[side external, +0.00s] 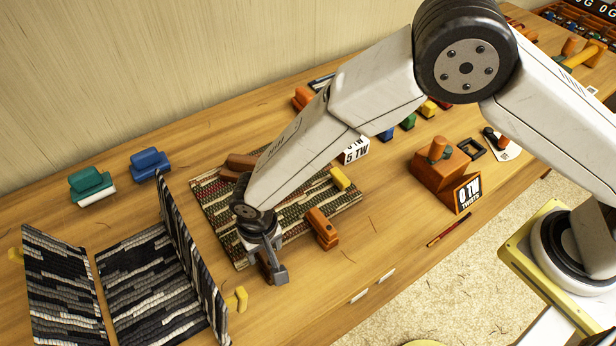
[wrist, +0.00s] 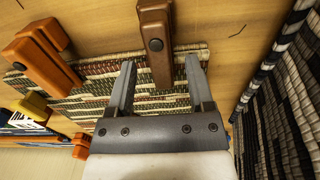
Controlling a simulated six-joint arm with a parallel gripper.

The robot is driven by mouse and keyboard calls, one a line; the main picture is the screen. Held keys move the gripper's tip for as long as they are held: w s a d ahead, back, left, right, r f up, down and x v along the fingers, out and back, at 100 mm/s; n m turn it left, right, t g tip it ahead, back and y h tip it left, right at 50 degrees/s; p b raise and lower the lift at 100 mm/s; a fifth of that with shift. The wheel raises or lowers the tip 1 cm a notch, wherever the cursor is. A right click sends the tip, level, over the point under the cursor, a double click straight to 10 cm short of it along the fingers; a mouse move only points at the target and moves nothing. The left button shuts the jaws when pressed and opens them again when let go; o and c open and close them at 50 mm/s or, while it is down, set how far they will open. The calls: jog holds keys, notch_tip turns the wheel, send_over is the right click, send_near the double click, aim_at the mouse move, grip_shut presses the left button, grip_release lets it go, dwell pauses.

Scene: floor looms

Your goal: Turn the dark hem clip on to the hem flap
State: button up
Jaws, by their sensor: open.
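A dark brown clip (wrist: 155,38) lies between my open fingers in the wrist view, one finger on each side. It reaches from the striped woven mat onto bare wood, and I cannot tell whether it grips the mat's edge. In the side view its dark side (side external: 264,266) shows low beside my gripper (side external: 272,270), which points down at the mat's near edge. The striped mat (side external: 222,222) lies flat. A black, grey and white woven panel (side external: 182,235) stands upright left of my gripper; I cannot tell which piece is the hem flap.
An orange clip (side external: 322,228) lies right of my gripper on the mat's edge. A yellow piece (side external: 238,299) sits by the upright panel. An orange block (side external: 440,165) stands farther right. Bare wood lies in front.

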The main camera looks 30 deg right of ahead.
aim_at(265, 253)
jog(key=shift+r, duration=3.15)
jog(key=shift+d, duration=0.1)
jog(key=shift+w+d, duration=0.1)
jog(key=shift+d, duration=0.05)
jog(key=w+d+r+t, duration=0.1)
jog(key=d+r, duration=0.3)
jog(key=d, duration=0.6)
jog(key=w+d+r, duration=0.1)
jog(key=d+r, duration=0.3)
jog(key=d, duration=0.5)
jog(key=s+d+r, duration=0.1)
jog(key=s+d, duration=0.3)
jog(key=d, duration=0.3)
jog(key=s+d+r+t, duration=0.1)
jog(key=s+d, duration=0.4)
jog(key=d, duration=0.3)
jog(key=shift+d+r+t, duration=0.25)
jog(key=shift+t, duration=0.05)
